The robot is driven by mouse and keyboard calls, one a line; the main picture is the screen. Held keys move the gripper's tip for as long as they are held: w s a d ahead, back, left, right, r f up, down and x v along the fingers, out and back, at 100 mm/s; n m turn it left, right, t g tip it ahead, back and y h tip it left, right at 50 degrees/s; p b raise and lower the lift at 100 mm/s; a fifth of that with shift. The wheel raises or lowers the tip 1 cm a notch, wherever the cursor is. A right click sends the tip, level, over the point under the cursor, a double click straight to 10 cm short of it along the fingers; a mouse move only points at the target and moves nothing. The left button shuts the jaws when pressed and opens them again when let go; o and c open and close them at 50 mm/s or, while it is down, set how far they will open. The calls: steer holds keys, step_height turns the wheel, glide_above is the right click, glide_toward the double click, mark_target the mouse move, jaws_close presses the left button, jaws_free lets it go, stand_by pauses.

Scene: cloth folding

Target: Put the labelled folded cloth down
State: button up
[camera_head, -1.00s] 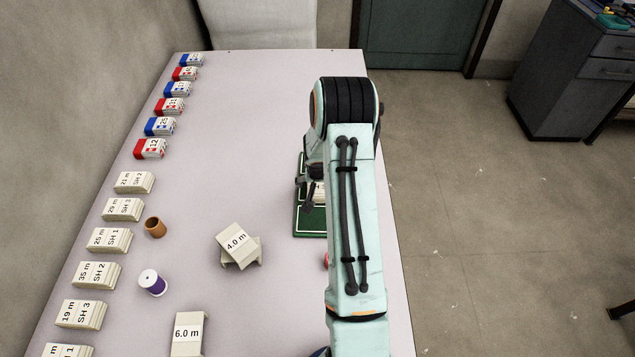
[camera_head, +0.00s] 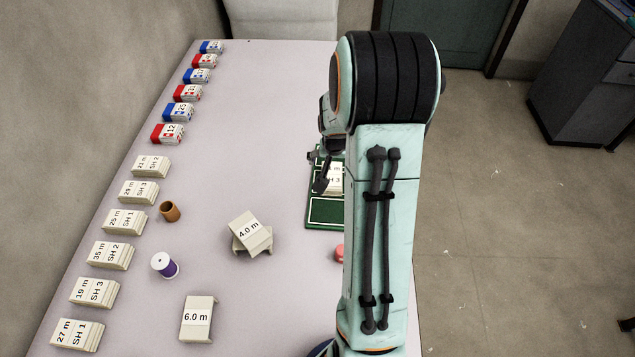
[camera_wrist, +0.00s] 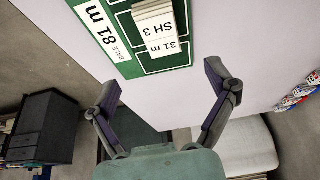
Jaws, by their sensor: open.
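In the head view my gripper (camera_head: 319,172) shows just left of the cloth.
A stack labelled 4.0 m (camera_head: 250,231) and one labelled 6.0 m (camera_head: 197,318) lie left of the mat. A brown cup (camera_head: 170,211), a purple spool (camera_head: 164,265) and a row of labelled stacks (camera_head: 123,222) line the left side. The table's far middle is clear.

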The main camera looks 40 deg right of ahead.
steer(key=s+a+r+n+y, duration=0.1)
steer(key=s+a+r+n, duration=0.3)
steer(key=a, duration=0.5)
steer(key=s+a+r+n+y, duration=0.1)
steer(key=a+r+y, duration=0.1)
steer(key=a+r, duration=0.5)
steer(key=s+a+r+n+g+y, duration=0.1)
steer(key=s+a+n+g, duration=0.2)
steer(key=s+a, duration=0.9)
steer(key=shift+s+n, duration=1.1)
steer(key=shift+s, duration=0.1)
